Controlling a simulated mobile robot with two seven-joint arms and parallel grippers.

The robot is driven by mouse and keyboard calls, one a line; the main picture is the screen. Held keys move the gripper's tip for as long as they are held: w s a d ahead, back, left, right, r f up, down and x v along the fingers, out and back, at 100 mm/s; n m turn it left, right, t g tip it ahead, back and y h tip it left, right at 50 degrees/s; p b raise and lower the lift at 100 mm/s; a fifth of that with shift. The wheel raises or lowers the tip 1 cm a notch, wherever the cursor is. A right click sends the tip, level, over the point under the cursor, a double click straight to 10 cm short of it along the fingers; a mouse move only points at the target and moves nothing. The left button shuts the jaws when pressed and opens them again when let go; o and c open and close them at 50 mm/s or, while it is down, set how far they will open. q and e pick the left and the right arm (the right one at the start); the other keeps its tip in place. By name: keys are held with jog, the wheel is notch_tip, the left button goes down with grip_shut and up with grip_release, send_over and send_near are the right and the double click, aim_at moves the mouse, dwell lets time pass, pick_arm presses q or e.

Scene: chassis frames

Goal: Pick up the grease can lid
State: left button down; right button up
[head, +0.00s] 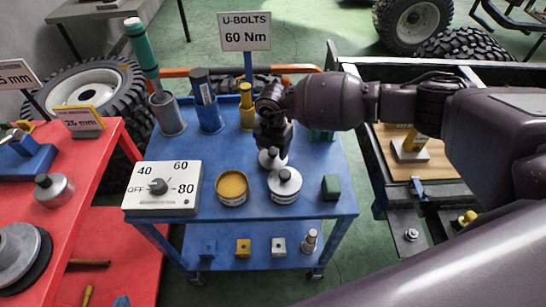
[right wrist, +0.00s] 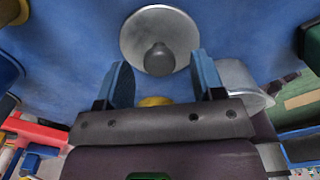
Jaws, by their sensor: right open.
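A grey lid with a dark round knob (head: 272,158) lies on the blue table, partly hidden by my right gripper (head: 271,143) in the head view. The right wrist view shows this lid (right wrist: 145,28) whole, its knob just beyond the gap between the fingers. My right gripper (right wrist: 163,72) is open and empty, its blue fingers spread either side of that gap. An open can of yellow grease (head: 232,187) stands nearer the front. Beside it, to the right, stands a grey can with a knobbed lid on it (head: 284,185). My left gripper is not in view.
On the blue table (head: 215,213) are a dial box (head: 162,188) at left, a green block (head: 331,187) at right, and tool holders (head: 167,114) at the back. A red table (head: 90,170) stands left and a wooden board (head: 430,165) lies right.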

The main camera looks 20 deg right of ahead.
jog(key=shift+f, duration=0.35)
jog(key=c, duration=1)
jog(key=shift+r, duration=0.15)
